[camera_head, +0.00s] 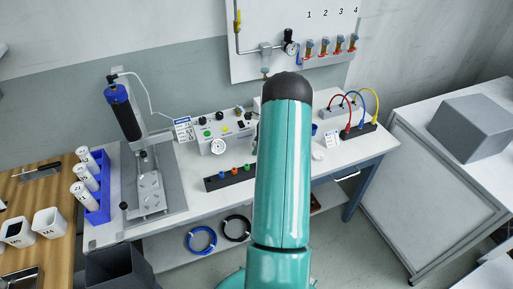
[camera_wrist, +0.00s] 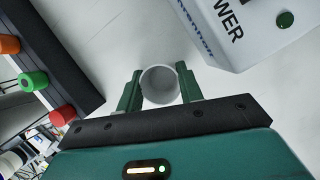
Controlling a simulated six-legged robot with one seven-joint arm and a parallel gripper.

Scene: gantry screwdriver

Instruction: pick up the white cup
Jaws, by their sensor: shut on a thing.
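The white cup (camera_wrist: 159,86) is seen from above in the wrist view, its round open mouth facing the camera. My gripper (camera_wrist: 160,90) has its two green fingers on either side of the cup, shut on it. The cup appears upright, over or on the white bench top; I cannot tell whether it is lifted. In the head view my own teal arm hides the gripper and the cup.
In the wrist view a box marked "POWER" (camera_wrist: 245,30) is close at the upper right. A dark strip (camera_wrist: 55,55) with coloured knobs lies to the left. In the head view a blue rack (camera_head: 98,205) with white cylinders stands on the left of the bench (camera_head: 195,180).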

